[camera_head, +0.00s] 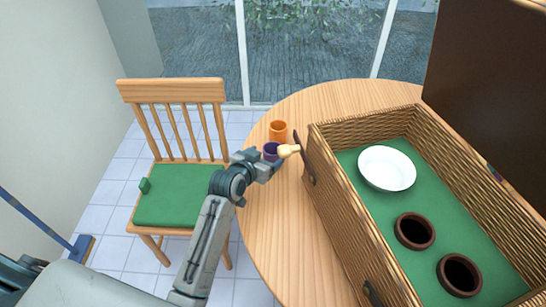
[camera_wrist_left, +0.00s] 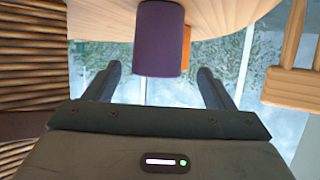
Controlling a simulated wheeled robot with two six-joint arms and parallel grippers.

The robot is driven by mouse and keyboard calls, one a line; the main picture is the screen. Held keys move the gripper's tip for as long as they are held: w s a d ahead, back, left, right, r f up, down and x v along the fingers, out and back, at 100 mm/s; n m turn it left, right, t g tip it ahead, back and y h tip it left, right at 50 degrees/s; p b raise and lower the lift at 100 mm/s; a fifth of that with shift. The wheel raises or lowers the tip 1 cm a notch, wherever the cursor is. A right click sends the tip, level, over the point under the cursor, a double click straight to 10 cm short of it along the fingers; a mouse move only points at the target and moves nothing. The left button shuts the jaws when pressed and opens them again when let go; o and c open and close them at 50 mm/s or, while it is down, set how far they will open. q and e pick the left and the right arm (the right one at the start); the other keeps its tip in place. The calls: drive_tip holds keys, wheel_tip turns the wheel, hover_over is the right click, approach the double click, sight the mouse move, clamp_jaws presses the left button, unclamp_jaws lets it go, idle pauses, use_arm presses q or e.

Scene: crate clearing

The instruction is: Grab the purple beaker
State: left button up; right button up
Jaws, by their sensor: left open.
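The purple beaker (camera_head: 270,150) stands on the round wooden table, just left of the wicker crate. In the head view my left gripper (camera_head: 275,164) is at its near side and partly covers it. In the left wrist view the gripper (camera_wrist_left: 160,75) is open, with one finger on each side of the purple beaker (camera_wrist_left: 160,38). The beaker lies ahead between the fingers, with gaps on both sides and no visible contact. My right gripper is not in view.
An orange cup (camera_head: 278,130) stands just behind the beaker. A small yellowish object (camera_head: 288,151) is close at its right. The wicker crate (camera_head: 345,235) holds a white bowl (camera_head: 387,168) and two brown round pots. A chair (camera_head: 178,195) stands left of the table.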

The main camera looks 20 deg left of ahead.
sight(270, 149)
use_arm(q)
drive_tip(key=x, duration=0.4)
drive_tip(key=shift+w+d+f+p, duration=0.1)
drive_tip(key=shift+d+f+p, duration=0.15)
drive_tip(key=shift+p, duration=0.15)
drive_tip(key=shift+w+f, duration=0.2)
drive_tip(key=shift+w, duration=0.1)
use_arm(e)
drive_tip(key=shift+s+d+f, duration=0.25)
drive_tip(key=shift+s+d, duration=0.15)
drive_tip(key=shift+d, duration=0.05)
use_arm(q)
drive_tip(key=c, duration=1.1)
